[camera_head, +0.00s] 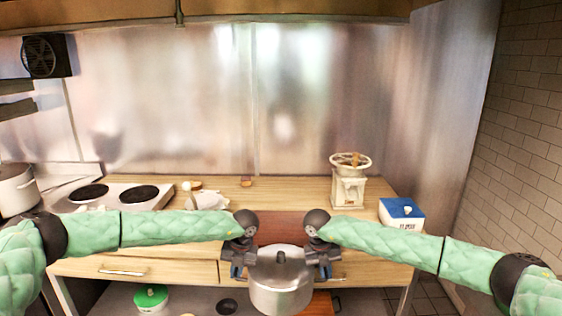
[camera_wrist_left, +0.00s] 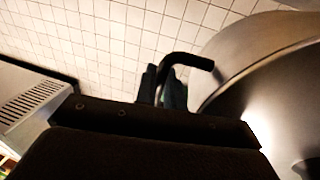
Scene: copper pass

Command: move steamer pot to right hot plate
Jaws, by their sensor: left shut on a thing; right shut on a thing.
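The steamer pot (camera_head: 281,283) is a silver lidded pot at the bottom centre of the head view, held level in front of the counter. My left gripper (camera_head: 238,270) is shut on its left handle, and my right gripper (camera_head: 324,270) is shut on its right side. In the left wrist view the pot's curved metal wall (camera_wrist_left: 255,60) fills the right side, with its dark bent handle (camera_wrist_left: 190,62) at the fingers (camera_wrist_left: 168,90). The hot plates, two black discs on a white unit, are at the left: the right hot plate (camera_head: 139,194) and the left hot plate (camera_head: 90,193) are bare.
The wooden counter (camera_head: 290,190) has free room in its middle. A white grinder (camera_head: 349,185) and a blue-lidded box (camera_head: 401,212) stand at the right. A large pot (camera_head: 16,188) is at the far left. A green-lidded pot (camera_head: 151,298) sits on the lower shelf.

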